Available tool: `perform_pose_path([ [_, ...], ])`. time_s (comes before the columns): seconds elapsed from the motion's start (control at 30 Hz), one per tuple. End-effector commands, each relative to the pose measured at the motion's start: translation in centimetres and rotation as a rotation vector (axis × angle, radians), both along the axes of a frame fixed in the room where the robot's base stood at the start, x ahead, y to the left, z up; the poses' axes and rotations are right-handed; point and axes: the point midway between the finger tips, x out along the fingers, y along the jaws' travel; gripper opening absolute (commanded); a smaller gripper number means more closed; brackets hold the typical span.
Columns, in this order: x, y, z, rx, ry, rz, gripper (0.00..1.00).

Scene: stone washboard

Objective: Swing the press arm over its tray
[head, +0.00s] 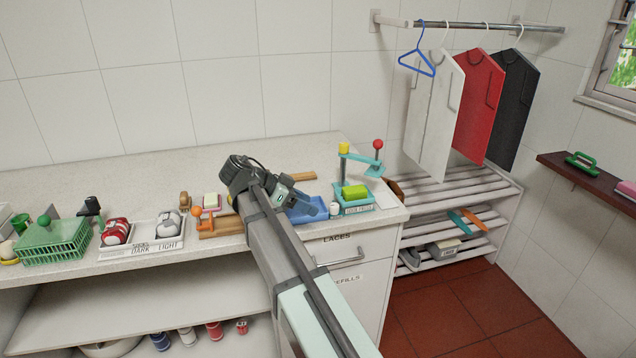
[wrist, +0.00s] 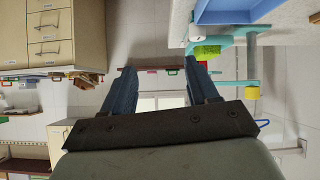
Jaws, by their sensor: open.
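The soap press stands at the right end of the counter, with a teal labelled tray (head: 358,210) holding a green block (head: 355,191). A post with a yellow cap (head: 344,148) rises at its back left. The teal press arm (head: 364,160) extends to the right from the post, toward the tray's back right side, with a red ball knob (head: 378,144) at its end. In the wrist view, the green block (wrist: 207,50) and yellow cap (wrist: 252,93) show at right. My gripper (wrist: 162,72) is open and empty, left of the press; its fingertips are unclear in the head view.
A blue tray (head: 318,212) lies just left of the press, partly behind my gripper. A small white cup (head: 334,209) is beside it. Brushes, a shoe tray (head: 142,247) and a green basket (head: 52,243) fill the counter leftward. A slatted rack (head: 455,190) stands right.

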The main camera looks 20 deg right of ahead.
Motion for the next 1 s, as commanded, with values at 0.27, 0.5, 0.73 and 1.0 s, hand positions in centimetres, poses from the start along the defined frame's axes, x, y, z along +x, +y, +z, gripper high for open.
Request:
perform_pose_path([
  [0.27, 7.4, -5.2, 1.5, -0.281, -0.195, 0.206, 0.59],
  [0.5, 12.8, -7.1, 3.2, -0.501, -0.284, 0.424, 0.59],
  [0.73, 14.8, -7.3, 3.7, -0.575, -0.302, 0.518, 0.59],
  [1.0, 16.6, -9.9, 3.8, -0.577, -0.302, 0.519, 0.59],
])
